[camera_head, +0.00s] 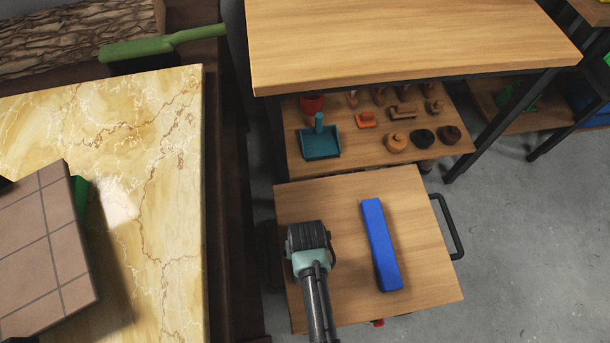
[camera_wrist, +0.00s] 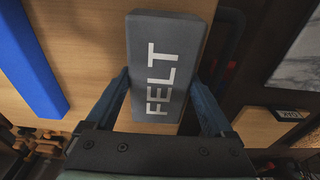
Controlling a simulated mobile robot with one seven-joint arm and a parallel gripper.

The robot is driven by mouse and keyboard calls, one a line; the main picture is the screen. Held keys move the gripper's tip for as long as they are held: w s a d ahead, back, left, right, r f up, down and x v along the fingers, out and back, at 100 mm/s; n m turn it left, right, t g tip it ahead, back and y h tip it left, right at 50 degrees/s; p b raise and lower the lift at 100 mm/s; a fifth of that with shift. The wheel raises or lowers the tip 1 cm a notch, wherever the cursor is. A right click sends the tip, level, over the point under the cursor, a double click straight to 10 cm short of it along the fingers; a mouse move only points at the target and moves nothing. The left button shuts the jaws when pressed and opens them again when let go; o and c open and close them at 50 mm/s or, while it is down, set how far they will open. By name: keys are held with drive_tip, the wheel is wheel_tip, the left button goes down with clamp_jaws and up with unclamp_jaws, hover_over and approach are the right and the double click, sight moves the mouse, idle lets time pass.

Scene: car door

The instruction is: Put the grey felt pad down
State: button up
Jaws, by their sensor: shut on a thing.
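The grey felt pad (camera_wrist: 167,65) is a dark grey block with FELT in white letters. In the wrist view it sits between the two fingers of my gripper (camera_wrist: 161,85), which is shut on it. Wooden surface shows behind the pad; I cannot tell whether the pad touches it. In the head view my gripper (camera_head: 308,238) is over the left part of a small wooden cart top (camera_head: 430,270). The pad is not clearly distinguishable there, at least mostly hidden by the gripper.
A blue bar (camera_head: 381,245) lies on the cart top, right of my gripper. The cart has a black handle (camera_head: 448,227). Behind is a shelf with a teal tray (camera_head: 320,145) and several small items, under a wooden tabletop (camera_head: 400,40). A marble slab (camera_head: 150,170) is left.

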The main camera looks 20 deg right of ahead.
drive_tip(key=shift+f, duration=0.55)
drive_tip(key=shift+f, duration=0.2)
drive_tip(key=o, duration=0.9)
drive_tip(key=r+p, duration=0.1)
drive_tip(key=r, duration=0.3)
drive_tip(key=s+r+p, duration=0.1)
drive_tip(key=r+p, duration=0.1)
drive_tip(key=r, duration=0.2)
drive_tip(key=r+p, duration=0.2)
drive_tip(key=r, duration=0.2)
drive_tip(key=shift+s+a+r, duration=0.15)
drive_tip(key=shift+s+a, duration=0.05)
